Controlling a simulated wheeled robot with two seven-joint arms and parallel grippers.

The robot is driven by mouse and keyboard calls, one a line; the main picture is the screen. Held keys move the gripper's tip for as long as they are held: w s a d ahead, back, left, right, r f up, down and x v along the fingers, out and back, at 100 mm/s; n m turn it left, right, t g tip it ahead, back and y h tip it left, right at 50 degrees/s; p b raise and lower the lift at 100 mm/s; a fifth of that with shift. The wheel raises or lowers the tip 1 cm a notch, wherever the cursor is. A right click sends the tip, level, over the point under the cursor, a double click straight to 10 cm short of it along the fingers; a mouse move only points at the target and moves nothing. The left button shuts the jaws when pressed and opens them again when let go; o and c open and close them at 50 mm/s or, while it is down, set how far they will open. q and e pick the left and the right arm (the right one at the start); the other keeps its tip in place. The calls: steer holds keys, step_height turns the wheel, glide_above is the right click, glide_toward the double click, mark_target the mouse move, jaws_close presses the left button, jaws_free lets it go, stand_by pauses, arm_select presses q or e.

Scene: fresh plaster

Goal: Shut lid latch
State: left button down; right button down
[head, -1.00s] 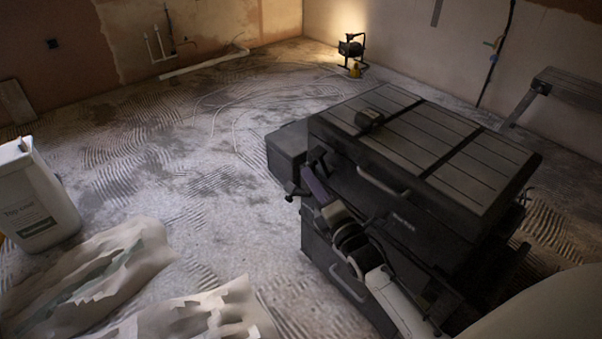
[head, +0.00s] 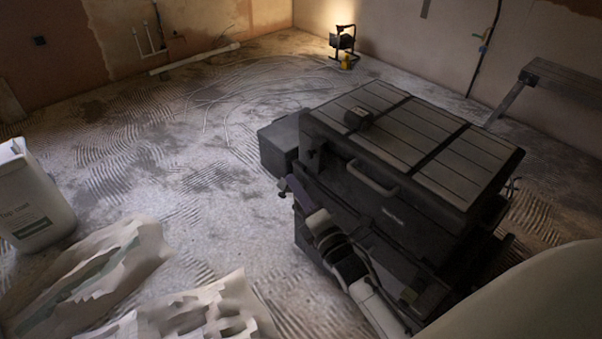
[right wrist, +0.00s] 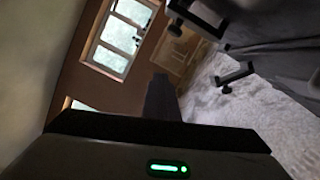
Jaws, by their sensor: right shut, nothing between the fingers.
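A big black tool chest (head: 400,205) stands right of centre in the head view, its ribbed lid (head: 415,125) lying down on top. In the right wrist view, two dark hooked parts that look like latches (right wrist: 236,76) stick out from the chest's side (right wrist: 285,60). A small dark part like these (head: 313,152) shows at the chest's left front corner in the head view. My right gripper (head: 283,187) is low by that corner, shut and empty. Its dark finger (right wrist: 160,97) shows apart from the latches in the wrist view. My left gripper is out of view.
A smaller dark box (head: 279,145) adjoins the chest's left side. A work lamp (head: 343,42) and a bench (head: 565,85) stand behind. Floor between tub and chest is clear.

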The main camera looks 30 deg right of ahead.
arm_select(q)
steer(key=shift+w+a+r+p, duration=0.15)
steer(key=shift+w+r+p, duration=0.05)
steer(key=shift+p, duration=0.2)
arm_select(e)
steer(key=s, duration=0.8)
steer(key=shift+a, duration=0.15)
